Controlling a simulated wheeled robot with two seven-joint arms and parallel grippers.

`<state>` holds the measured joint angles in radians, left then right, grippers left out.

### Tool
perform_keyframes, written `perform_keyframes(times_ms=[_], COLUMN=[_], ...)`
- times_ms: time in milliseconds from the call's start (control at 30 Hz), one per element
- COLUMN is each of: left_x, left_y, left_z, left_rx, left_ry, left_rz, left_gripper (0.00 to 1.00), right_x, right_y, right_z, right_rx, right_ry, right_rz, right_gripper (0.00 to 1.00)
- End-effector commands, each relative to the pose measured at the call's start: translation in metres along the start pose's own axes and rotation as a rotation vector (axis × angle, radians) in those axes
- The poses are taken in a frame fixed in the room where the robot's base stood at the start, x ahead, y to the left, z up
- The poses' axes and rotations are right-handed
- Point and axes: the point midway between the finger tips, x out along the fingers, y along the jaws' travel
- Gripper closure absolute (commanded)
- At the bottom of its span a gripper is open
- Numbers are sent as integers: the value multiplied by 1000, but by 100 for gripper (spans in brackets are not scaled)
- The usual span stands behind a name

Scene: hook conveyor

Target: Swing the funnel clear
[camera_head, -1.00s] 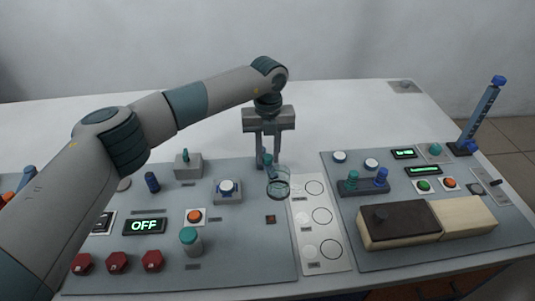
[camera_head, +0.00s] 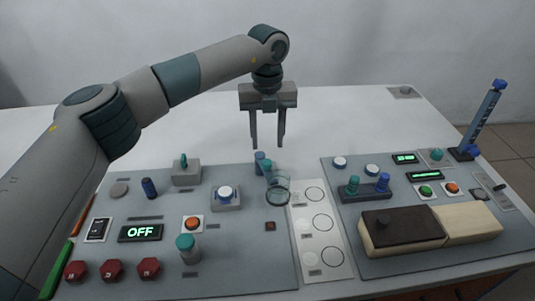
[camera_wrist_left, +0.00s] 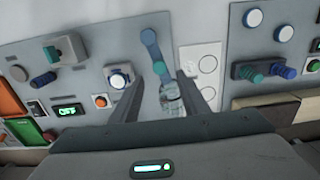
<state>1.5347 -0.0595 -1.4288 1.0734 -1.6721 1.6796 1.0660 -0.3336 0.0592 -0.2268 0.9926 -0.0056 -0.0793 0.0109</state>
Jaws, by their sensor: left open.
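The funnel (camera_head: 278,188) is a clear, ring-rimmed cup on a short teal and blue arm (camera_head: 262,163), at the right edge of the left grey panel. In the left wrist view the funnel (camera_wrist_left: 172,100) shows between the fingers, with its blue arm (camera_wrist_left: 150,45) running away from it. My left gripper (camera_head: 268,146) is open and empty, pointing down, above and just behind the funnel's arm and apart from it. In the left wrist view its fingers (camera_wrist_left: 165,92) stand either side of the funnel in the picture. My right gripper is not in view.
A white strip with circles (camera_head: 321,238) lies right of the funnel. A button box (camera_head: 226,198) and a teal-topped post (camera_head: 188,248) stand on the left panel. A dark and cream block (camera_head: 402,228) sits on the right panel.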

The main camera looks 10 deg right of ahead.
Motion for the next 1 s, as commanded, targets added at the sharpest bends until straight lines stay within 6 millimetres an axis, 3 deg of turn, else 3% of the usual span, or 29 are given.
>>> perform_keyframes(times_ms=[300,500,1000], left_x=[-64,-90,-100], left_y=[-1,-1,0], left_z=[1,1,0], left_rx=[0,-1,0], left_ry=[-5,-3,0], left_rz=[-1,-1,-1], left_gripper=[59,59,59], right_x=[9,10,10], right_y=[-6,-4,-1], right_z=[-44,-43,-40], right_rx=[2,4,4], right_ry=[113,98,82], right_rz=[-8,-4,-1], right_gripper=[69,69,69])
